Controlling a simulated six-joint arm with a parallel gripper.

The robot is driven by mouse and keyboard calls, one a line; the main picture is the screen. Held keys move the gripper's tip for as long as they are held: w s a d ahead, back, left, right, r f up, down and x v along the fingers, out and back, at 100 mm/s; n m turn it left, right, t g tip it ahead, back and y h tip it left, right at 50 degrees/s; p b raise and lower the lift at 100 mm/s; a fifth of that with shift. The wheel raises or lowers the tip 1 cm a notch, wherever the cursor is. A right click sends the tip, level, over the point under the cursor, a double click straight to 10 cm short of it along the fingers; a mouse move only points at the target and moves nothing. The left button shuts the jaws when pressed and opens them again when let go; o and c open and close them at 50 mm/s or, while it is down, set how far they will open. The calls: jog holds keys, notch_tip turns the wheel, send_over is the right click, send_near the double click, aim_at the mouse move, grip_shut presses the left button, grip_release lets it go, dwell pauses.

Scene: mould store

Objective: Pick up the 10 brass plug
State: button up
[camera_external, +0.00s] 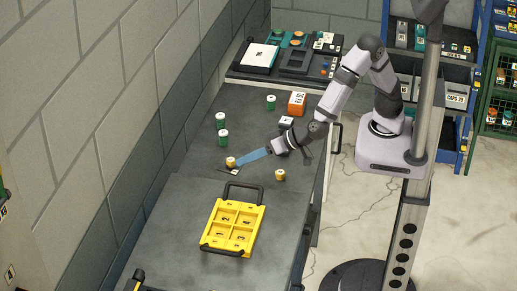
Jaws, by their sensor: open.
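Two small brass-coloured plugs with pale tops stand on the dark bench: a left brass plug (231,162) and a right brass plug (279,175). Their markings are too small to read, so I cannot tell which is the 10 plug. My gripper (283,148) is low over the bench, right of the left plug and above the right plug in the picture. It is open, and no plug shows between its fingers. A flat blue strip (254,155) runs from beside the left plug toward my gripper; I cannot tell whether they touch.
A yellow tray (262,213) with numbered compartments and black handles lies in front. Several green cylinders (222,138) stand left and behind. An orange box (297,103) and a small dark box (286,122) stand behind my gripper. Dark trays (260,57) fill the far end.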

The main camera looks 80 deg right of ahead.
jog(key=s+d+f+m+h, duration=0.15)
jog(key=s+h, duration=0.25)
jog(key=s, duration=0.4)
jog(key=s+d+f+m+h, duration=0.1)
jog(key=s+d+f+h, duration=0.15)
jog(key=s+h, duration=0.4)
jog(key=y, duration=0.2)
send_near(284, 174)
jog(key=shift+w+d+r+g+h, duration=0.15)
jog(key=shift+w+d, duration=0.15)
jog(key=shift+w, duration=0.15)
jog(key=shift+w+d+r+g+h, duration=0.15)
jog(key=shift+w+d, duration=0.1)
jog(key=shift+w, duration=0.2)
jog(key=shift+f, duration=0.55)
jog(key=shift+p+x, duration=0.75)
jog(key=shift+x, duration=0.8)
jog(key=shift+p+x, duration=0.75)
jog(key=shift+x, duration=1.4)
jog(key=shift+w+a+f, duration=0.1)
jog(key=shift+a+f, duration=0.05)
jog(key=shift+a, duration=0.05)
jog(key=shift+c, duration=0.3)
grip_shut()
